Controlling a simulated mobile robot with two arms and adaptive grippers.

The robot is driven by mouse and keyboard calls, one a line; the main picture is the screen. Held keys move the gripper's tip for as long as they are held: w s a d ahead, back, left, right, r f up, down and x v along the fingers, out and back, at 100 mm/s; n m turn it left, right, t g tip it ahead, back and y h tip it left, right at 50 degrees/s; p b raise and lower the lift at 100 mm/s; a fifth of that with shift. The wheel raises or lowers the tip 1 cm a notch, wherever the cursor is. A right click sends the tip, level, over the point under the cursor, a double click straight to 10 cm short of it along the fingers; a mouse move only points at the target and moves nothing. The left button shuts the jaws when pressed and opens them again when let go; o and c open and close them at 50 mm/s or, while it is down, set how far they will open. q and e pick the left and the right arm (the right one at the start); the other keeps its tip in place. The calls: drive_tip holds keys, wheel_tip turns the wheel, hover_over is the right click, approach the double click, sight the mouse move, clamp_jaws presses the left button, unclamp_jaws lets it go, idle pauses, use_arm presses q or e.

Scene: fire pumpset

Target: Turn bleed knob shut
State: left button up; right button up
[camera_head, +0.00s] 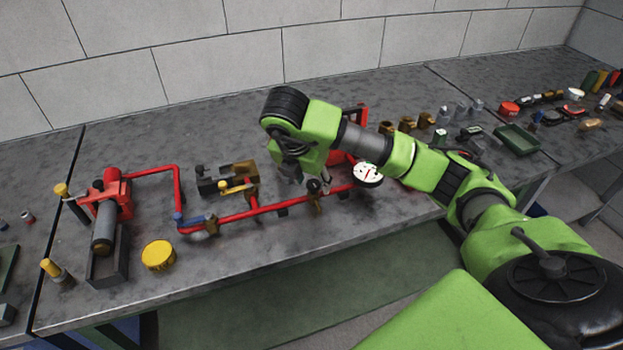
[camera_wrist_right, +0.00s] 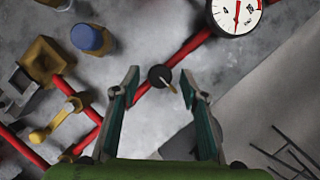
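A small black round knob (camera_head: 314,186) with a tan pointer sits on the red pipe (camera_head: 262,211), on a brass fitting. I take it to be the bleed knob. In the right wrist view the knob (camera_wrist_right: 158,74) shows between and beyond the fingertips of my right gripper (camera_wrist_right: 160,80). The fingers are spread apart and hold nothing. In the head view my right gripper (camera_head: 290,172) points down just left of the knob; its fingertips are hard to make out there. I cannot tell the exact height gap. My left gripper is not in view.
A white-faced gauge (camera_head: 367,174) stands on the pipe right of the knob. A yellow-handled brass valve (camera_head: 237,183) is to the left. A red pump (camera_head: 107,200) and a yellow round can (camera_head: 158,255) are further left.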

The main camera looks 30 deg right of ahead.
drive_tip(key=shift+r, duration=0.1)
drive_tip(key=shift+a+r, duration=0.15)
drive_tip(key=shift+r, duration=0.4)
drive_tip(key=v, duration=1)
drive_tip(key=shift+s+a+r, duration=0.2)
drive_tip(key=shift+r, duration=0.05)
drive_tip(key=shift+f, duration=0.1)
